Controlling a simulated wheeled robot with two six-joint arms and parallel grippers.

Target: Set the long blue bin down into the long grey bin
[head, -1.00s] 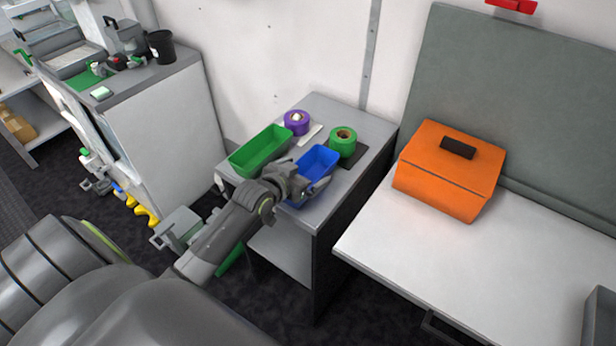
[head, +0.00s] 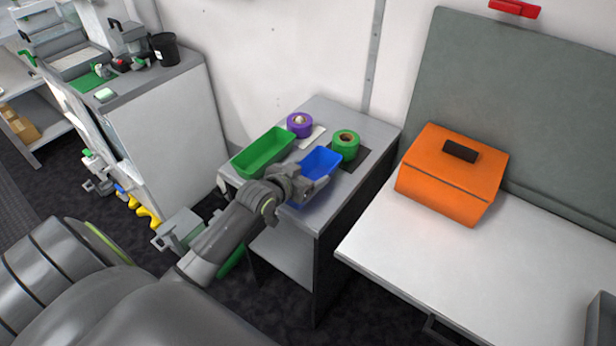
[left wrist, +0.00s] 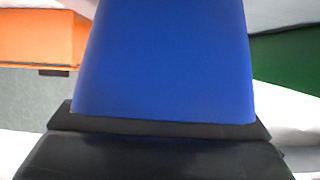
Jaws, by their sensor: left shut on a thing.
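The long blue bin (head: 321,161) is over the small grey table, with its near end at my left gripper (head: 308,186). My left gripper is shut on that near end. In the left wrist view the blue bin (left wrist: 165,60) fills the middle, just beyond the dark gripper (left wrist: 160,128). I cannot tell whether the bin touches the tabletop. A grey box-like thing (head: 602,318) is cut off at the lower right of the head view; I cannot tell whether it is the long grey bin. My right gripper is not in view.
A green bin (head: 262,152), purple tape roll (head: 299,124) and green tape roll (head: 345,145) stand close around the blue bin on the grey table (head: 352,112). An orange box (head: 450,177) sits on the white bench (head: 430,265), whose front part is clear.

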